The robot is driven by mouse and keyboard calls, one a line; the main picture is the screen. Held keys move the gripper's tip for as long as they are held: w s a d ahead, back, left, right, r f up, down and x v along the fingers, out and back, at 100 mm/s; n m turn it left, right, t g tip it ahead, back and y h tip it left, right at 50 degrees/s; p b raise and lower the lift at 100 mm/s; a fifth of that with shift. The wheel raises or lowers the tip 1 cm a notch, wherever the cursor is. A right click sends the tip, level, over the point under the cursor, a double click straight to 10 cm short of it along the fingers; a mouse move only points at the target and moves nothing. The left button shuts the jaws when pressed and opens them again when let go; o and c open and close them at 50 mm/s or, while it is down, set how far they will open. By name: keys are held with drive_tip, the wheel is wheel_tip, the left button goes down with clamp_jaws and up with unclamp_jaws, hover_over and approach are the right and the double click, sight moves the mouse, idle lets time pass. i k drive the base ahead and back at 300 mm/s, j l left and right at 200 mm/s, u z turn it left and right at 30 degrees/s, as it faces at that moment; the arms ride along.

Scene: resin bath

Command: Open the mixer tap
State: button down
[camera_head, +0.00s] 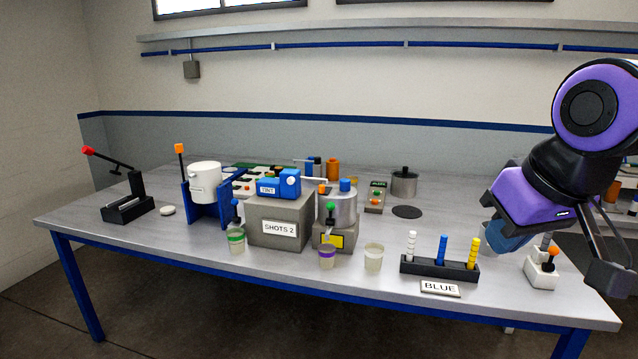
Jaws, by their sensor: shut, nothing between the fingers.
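A silver round vessel (343,208), which looks like the mixer, stands at the middle of the bench on a grey block with a yellow label. A small tap with a green knob (330,206) is on its front. The knob stands up above the spout; I cannot tell the tap's exact setting. A clear cup with a purple band (327,257) stands below it. My gripper (608,280) is at the far right, near the bench's right end, well apart from the tap. It is shut and empty; my wrist partly hides it.
A grey SHOTS 2 block (279,228) with a blue unit stands left of the vessel. A clear cup (373,258) and a peg rack (439,267) stand right. A white orange-knobbed stand (541,273) is near my gripper.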

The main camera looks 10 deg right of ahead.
sight(330, 221)
drive_tip(key=i+j, duration=0.25)
drive_tip(key=i, duration=0.3)
drive_tip(key=i+j+z, duration=0.1)
drive_tip(key=i+j, duration=0.15)
drive_tip(key=i, duration=0.25)
drive_tip(key=i+j, duration=0.35)
drive_tip(key=i, duration=0.2)
drive_tip(key=l+z, duration=0.05)
